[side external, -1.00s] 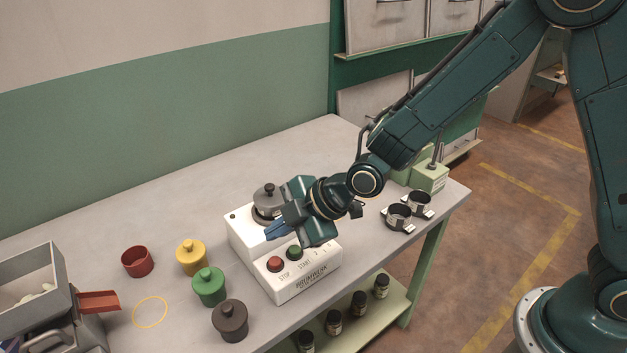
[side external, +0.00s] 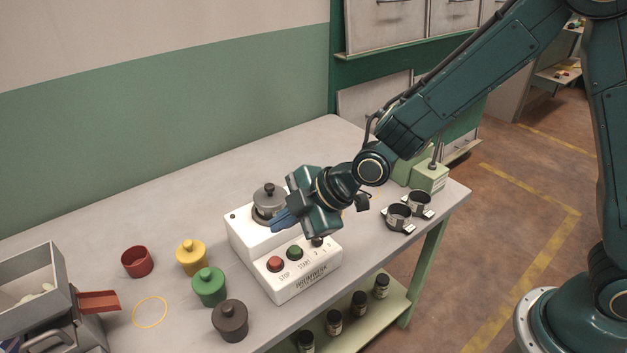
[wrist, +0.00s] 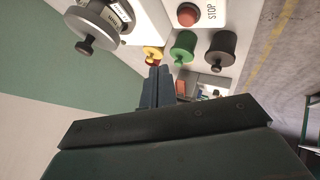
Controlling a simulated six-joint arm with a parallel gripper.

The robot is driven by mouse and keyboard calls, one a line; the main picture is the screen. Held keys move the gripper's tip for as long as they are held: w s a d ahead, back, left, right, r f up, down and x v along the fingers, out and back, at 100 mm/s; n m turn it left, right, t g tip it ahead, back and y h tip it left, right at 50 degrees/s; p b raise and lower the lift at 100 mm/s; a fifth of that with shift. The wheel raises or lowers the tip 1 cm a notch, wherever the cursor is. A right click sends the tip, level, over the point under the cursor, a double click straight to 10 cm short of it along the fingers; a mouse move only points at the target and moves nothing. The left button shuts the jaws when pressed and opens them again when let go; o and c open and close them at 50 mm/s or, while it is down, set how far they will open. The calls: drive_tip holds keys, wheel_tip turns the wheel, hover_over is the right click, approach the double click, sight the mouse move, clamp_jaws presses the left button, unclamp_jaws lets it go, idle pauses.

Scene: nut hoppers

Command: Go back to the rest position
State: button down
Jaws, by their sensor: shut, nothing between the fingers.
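My gripper (side external: 283,219) hangs above the white machine (side external: 279,286) with the red and green buttons, close to its grey knobbed lid (side external: 269,198). The fingers point to the left and are shut with nothing between them. In the wrist view the blue fingertips (wrist: 158,88) lie together, and the grey lid (wrist: 97,22) shows at upper left. The red STOP button (wrist: 187,14) shows at the top. From the side, the gripper hides part of the machine's top behind the buttons.
Yellow (side external: 191,258), green (side external: 209,287) and dark (side external: 230,321) knobbed pots stand left of the machine, with a red cup (side external: 137,262) and a yellow ring mark (side external: 150,312). A grey hopper (side external: 30,285) stands at far left. Two metal cups (side external: 399,217) sit at the right end.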

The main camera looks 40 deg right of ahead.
drive_tip(key=s+d+r+m+h, duration=0.2)
drive_tip(key=s+d+r+m, duration=0.2)
drive_tip(key=d+r, duration=0.25)
drive_tip(key=s+d+r+m+h, duration=0.1)
drive_tip(key=s+d+r+m, duration=0.4)
drive_tip(key=d, duration=0.3)
drive_tip(key=s+d+r+m+h, duration=0.1)
drive_tip(key=s+d+m, duration=0.3)
drive_tip(key=s, duration=0.4)
drive_tip(key=s+d+r+m+g+h, duration=0.1)
drive_tip(key=s+d+r+m+h, duration=0.1)
drive_tip(key=s+d, duration=0.3)
drive_tip(key=shift+s+d+r+m, duration=0.4)
drive_tip(key=shift+s+r+m, duration=0.5)
drive_tip(key=shift+s, duration=0.95)
